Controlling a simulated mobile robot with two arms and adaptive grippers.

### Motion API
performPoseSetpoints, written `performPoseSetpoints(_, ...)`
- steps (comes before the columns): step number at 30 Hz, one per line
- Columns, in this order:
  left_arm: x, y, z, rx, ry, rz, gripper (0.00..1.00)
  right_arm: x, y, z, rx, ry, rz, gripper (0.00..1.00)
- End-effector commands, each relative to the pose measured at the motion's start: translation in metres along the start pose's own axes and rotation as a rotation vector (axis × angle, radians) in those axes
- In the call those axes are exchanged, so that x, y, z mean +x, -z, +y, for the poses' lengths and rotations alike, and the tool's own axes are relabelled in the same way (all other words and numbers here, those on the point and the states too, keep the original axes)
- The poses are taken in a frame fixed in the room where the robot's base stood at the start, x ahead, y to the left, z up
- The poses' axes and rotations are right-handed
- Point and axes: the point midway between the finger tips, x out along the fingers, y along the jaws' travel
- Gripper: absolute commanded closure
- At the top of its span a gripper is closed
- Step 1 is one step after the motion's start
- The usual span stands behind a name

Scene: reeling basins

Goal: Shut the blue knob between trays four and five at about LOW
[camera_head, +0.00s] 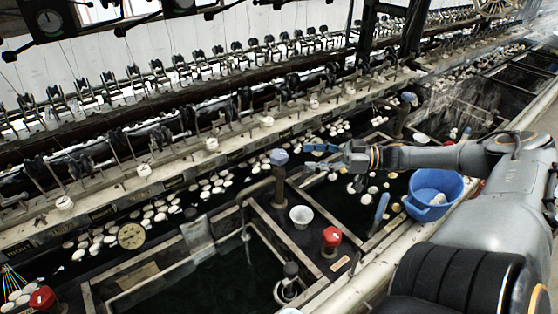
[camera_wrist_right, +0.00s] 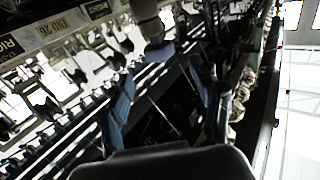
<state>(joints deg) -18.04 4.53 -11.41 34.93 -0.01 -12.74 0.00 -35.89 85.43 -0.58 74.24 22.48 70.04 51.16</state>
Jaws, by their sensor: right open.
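A blue knob (camera_head: 279,157) tops an upright grey pipe between two dark basins in the head view. My right gripper (camera_head: 307,156) comes in from the right, its blue fingers spread and pointing at this knob. A small gap shows between fingertips and knob. In the right wrist view the open fingers (camera_wrist_right: 163,80) have a blue-grey knob (camera_wrist_right: 158,52) ahead of them, just beyond the tips. No tray numbers or LOW mark can be read. A second blue knob (camera_head: 408,97) stands farther back on the right. My left gripper is not in view.
Red knobs (camera_head: 332,236) and (camera_head: 42,297) stand along the front edge. Cocoons float in the long trough behind. Reeling machinery lines the back.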

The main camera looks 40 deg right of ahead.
Motion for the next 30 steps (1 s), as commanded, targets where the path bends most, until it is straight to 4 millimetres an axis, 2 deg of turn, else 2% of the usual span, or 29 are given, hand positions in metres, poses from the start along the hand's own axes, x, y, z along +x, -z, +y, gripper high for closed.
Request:
performPoseSetpoints(1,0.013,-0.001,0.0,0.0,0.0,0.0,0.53,0.013,-0.006,-0.001,-0.002,0.005,0.001,0.35)
performPoseSetpoints(6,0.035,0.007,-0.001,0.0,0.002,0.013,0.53,0.046,-0.007,-0.001,-0.001,0.004,-0.002,0.35)
performPoseSetpoints(12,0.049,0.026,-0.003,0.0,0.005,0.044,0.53,0.074,-0.004,0.0,-0.001,0.002,-0.004,0.35)
performPoseSetpoints(18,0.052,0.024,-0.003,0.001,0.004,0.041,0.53,0.085,-0.002,0.0,-0.001,-0.001,-0.002,0.35)
performPoseSetpoints(25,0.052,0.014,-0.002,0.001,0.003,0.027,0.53,0.085,0.0,0.0,-0.001,-0.001,-0.001,0.35)
performPoseSetpoints(26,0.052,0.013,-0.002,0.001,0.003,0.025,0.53,0.085,-0.001,0.0,-0.001,-0.001,-0.001,0.38)
performPoseSetpoints(30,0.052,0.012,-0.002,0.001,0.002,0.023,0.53,0.085,-0.001,0.0,-0.001,-0.001,-0.001,0.66)
